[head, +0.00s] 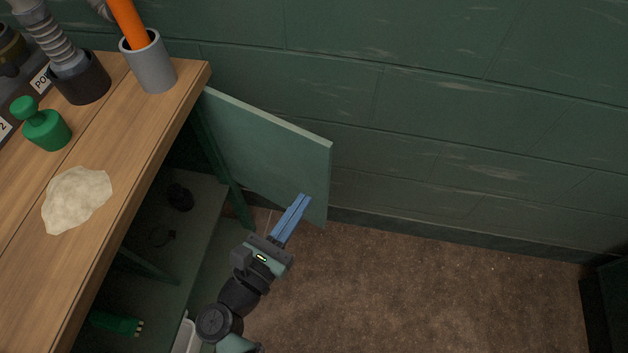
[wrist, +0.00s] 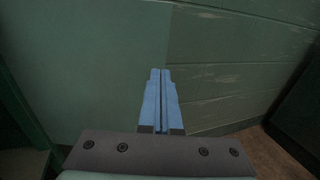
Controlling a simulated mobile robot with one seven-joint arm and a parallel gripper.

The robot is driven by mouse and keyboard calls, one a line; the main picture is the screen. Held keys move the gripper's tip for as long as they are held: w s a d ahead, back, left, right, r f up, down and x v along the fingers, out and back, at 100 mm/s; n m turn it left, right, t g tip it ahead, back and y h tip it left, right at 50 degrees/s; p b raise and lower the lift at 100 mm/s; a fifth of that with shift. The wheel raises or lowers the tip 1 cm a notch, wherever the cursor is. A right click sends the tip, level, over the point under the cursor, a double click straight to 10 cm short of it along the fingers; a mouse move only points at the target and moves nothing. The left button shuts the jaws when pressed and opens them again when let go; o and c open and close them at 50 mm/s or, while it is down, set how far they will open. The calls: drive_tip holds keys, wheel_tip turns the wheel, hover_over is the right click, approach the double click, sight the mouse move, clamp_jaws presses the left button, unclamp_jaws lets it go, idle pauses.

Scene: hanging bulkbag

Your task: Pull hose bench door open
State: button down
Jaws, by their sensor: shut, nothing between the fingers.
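The hose bench door (head: 268,145) is a flat green panel standing swung out from the right end of the wooden-topped bench (head: 150,150), near the wall. The bench front beside it is open and shows the shelves inside. My gripper (head: 305,199) has its blue fingers shut and empty, with the tips in front of the door's lower outer part in the head view. I cannot tell whether they touch it. In the wrist view, the shut fingers (wrist: 160,72) point toward the door panel (wrist: 90,70), close to its right edge. No handle shows.
On the bench top are a green knob-shaped object (head: 42,125), a pale powder patch (head: 77,198), a grey cup (head: 150,65) with an orange rod, and a black holder (head: 80,82). A green block wall (head: 450,100) stands behind the door. Brown floor (head: 420,290) on the right is clear.

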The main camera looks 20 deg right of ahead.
sight(322, 172)
drive_tip(key=x, duration=0.5)
drive_tip(key=shift+w+d, duration=0.25)
